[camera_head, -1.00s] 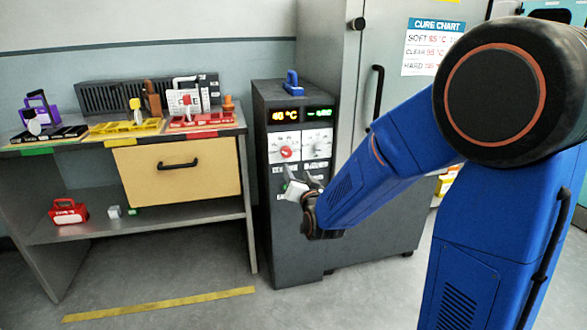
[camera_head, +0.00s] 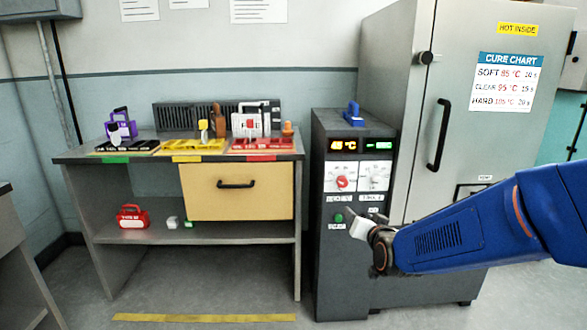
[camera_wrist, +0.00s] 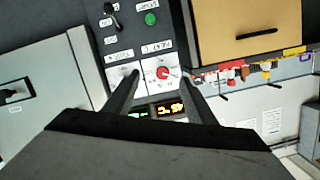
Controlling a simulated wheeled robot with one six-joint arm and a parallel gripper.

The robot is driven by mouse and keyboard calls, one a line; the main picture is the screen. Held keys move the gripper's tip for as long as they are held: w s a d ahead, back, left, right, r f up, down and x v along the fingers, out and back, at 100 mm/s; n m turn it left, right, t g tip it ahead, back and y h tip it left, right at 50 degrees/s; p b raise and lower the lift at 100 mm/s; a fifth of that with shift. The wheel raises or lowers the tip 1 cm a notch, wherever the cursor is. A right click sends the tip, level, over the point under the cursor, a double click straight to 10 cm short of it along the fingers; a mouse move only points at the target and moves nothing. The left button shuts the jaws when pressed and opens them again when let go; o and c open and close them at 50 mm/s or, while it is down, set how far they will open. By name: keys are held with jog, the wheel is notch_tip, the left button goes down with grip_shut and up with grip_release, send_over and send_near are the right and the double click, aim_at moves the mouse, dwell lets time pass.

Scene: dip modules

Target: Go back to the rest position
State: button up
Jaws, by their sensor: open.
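My gripper (camera_head: 366,222) is in front of the dark control cabinet (camera_head: 345,270), near its lower buttons in the head view. In the wrist view my gripper (camera_wrist: 160,82) shows two dark fingers spread apart with nothing between them. Beyond the fingers is the panel with a red-centred dial (camera_wrist: 162,73), a green button (camera_wrist: 151,18) and a lit display (camera_wrist: 168,109). Whether the fingers touch the panel cannot be told. My blue arm reaches in from the right.
A grey oven (camera_head: 400,60) with a cure chart (camera_head: 503,83) stands right of the cabinet. At left is a workbench (camera_head: 85,158) with coloured trays, tools and a closed yellow drawer (camera_head: 205,200). A red box (camera_head: 132,217) sits on its shelf. Floor before the bench is clear.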

jog(key=s+d+f+n+g, duration=0.1)
jog(key=s+d+g, duration=0.1)
jog(key=s, duration=0.9)
jog(key=s+d+f+n+g, duration=0.1)
jog(key=s+g, duration=0.4)
jog(key=s, duration=0.7)
jog(key=s+d+f+n+g, duration=0.1)
jog(key=s+d+g, duration=0.2)
jog(key=s, duration=0.9)
jog(key=shift+d+n+g+h, duration=0.2)
jog(key=shift+n+g+h, duration=0.1)
jog(key=shift+n+h, duration=0.1)
